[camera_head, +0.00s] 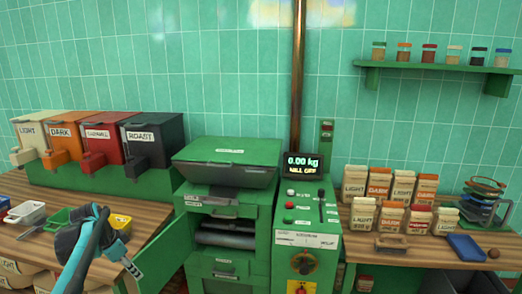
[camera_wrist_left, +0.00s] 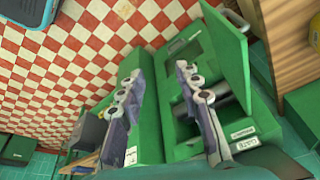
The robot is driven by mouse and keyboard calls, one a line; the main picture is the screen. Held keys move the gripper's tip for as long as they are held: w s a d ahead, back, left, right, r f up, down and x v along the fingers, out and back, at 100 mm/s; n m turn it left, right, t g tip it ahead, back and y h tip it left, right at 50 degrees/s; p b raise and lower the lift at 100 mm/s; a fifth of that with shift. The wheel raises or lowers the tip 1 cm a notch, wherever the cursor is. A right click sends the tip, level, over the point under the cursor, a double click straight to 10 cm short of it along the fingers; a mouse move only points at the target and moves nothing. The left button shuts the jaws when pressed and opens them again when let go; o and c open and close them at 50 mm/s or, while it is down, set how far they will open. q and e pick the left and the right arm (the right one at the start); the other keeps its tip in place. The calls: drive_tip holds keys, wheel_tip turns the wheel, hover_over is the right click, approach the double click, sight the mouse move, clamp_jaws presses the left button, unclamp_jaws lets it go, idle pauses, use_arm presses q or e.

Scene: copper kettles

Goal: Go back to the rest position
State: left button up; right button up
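My left arm, blue and black, comes in from the lower left of the head view. Its gripper (camera_head: 134,268) hangs in front of the wooden counter's edge, left of the green mill. In the left wrist view the two fingers of the gripper (camera_wrist_left: 158,78) stand apart with nothing between them. Beyond them are the green mill body (camera_wrist_left: 150,135) and a checkered floor. My right gripper is in neither view.
The green mill (camera_head: 228,152) has an open door (camera_head: 165,255) close to my left gripper; its display (camera_head: 301,162) reads 0.00 kg, MILL OFF. Small scoops (camera_head: 25,212) lie on the left counter, below several coloured bins. Labelled bags (camera_head: 355,182) stand on the right counter.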

use_arm(q)
drive_tip(key=s+d+r+n+t+y, duration=0.15)
drive_tip(key=s+d+r+n, duration=0.25)
drive_tip(key=s+d, duration=1.05)
drive_tip(key=s+d+f+n+t, duration=0.2)
drive_tip(key=s+d+f, duration=0.4)
drive_tip(key=s, duration=0.5)
drive_tip(key=d+n, duration=0.1)
drive_tip(key=d, duration=0.1)
drive_tip(key=shift+s+d+n+t, duration=0.15)
drive_tip(key=shift+d+n+t, duration=0.15)
drive_tip(key=shift+d+t, duration=0.1)
